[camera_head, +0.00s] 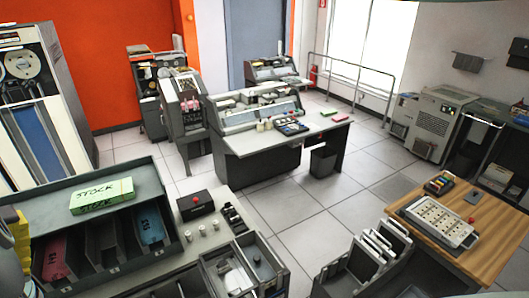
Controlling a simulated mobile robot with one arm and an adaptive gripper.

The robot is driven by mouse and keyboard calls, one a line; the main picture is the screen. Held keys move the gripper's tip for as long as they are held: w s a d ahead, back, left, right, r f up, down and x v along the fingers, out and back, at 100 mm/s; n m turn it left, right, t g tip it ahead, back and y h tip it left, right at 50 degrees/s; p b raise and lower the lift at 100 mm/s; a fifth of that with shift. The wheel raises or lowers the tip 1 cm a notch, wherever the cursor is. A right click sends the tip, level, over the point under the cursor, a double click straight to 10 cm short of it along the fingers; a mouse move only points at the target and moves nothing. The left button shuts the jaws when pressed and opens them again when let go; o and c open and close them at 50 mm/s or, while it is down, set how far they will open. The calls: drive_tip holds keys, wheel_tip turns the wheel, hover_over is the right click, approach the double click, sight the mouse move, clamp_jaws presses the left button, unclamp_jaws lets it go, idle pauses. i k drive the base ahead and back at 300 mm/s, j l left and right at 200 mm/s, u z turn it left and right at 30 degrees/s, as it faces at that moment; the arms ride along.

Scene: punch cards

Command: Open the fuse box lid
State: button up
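I cannot tell for certain which thing is the fuse box. A dark wall-mounted box (518,54) is cut off by the right edge, and I cannot make out a lid on it. A pale tray-like box (438,222) with several small white pieces lies on the wooden table at the lower right; no raised lid shows on it. A small black box with a red knob (196,205) sits on the near left counter. My gripper is not in view.
A green STOCK box (102,196) rests on a dark rack (170,196) at the lower left. A grey desk (262,142) stands mid-room, with a bin (323,161) beside it. A beige cabinet (432,122) stands at the right. The tiled floor (295,205) between the furniture is clear.

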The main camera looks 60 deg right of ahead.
sight(188, 204)
drive_tip(key=l+u, duration=0.25)
drive_tip(key=l, duration=0.4)
drive_tip(key=i+l+u, duration=0.1)
drive_tip(key=l+u, duration=0.15)
drive_tip(key=l, duration=0.4)
drive_tip(key=l+u, duration=0.25)
drive_tip(key=l, duration=0.4)
drive_tip(key=k+l+u, duration=0.25)
drive_tip(key=l, duration=0.4)
drive_tip(key=k+l+u, duration=0.1)
drive_tip(key=l+u, duration=0.15)
drive_tip(key=l, duration=0.4)
drive_tip(key=k+l+u, duration=0.25)
drive_tip(key=l, duration=0.35)
drive_tip(key=k+l+u, duration=0.25)
drive_tip(key=l, duration=0.3)
drive_tip(key=k+l+u, duration=0.25)
drive_tip(key=l, duration=0.25)
drive_tip(key=i, duration=0.5)
